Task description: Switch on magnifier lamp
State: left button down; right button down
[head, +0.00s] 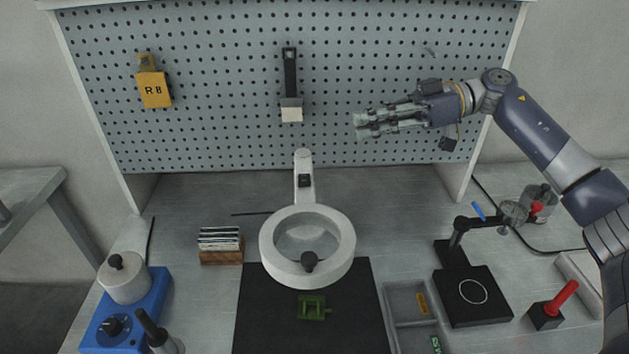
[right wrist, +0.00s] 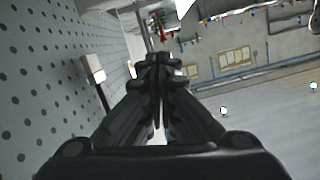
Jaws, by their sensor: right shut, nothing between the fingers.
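The magnifier lamp (head: 343,262) stands in the middle of the bench in the head view, a white ring around a clear lens on a white arm. A small dark switch (head: 305,181) shows on its arm. A dark round knob shows in the lower part of the ring. My right gripper (head: 358,125) is raised in front of the pegboard, above and to the right of the lamp, apart from it. Its fingers point left and are shut and empty; they also show closed together in the right wrist view (right wrist: 158,62). My left gripper is not in view.
A black mat (head: 250,325) with a green part (head: 312,307) lies below the lamp. A blue device (head: 150,310) and a card rack (head: 221,256) stand to the left. A grey tray (head: 392,300), a black stand (head: 475,312) and a red-handled tool (head: 562,296) are to the right. A brush-like tool (head: 290,85) hangs on the pegboard.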

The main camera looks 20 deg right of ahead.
jog(key=shift+w+f, duration=0.15)
jog(key=shift+f, duration=0.35)
jog(key=p, duration=0.1)
send_over(304, 180)
jog(key=w+d, duration=0.1)
jog(key=d, duration=0.2)
notch_tip(304, 180, down, 2)
jog(key=f, duration=0.2)
jog(key=shift+a+f, duration=0.3)
jog(key=shift+a, duration=0.1)
jog(key=shift+s+f, duration=0.25)
jog(key=shift+f, duration=0.55)
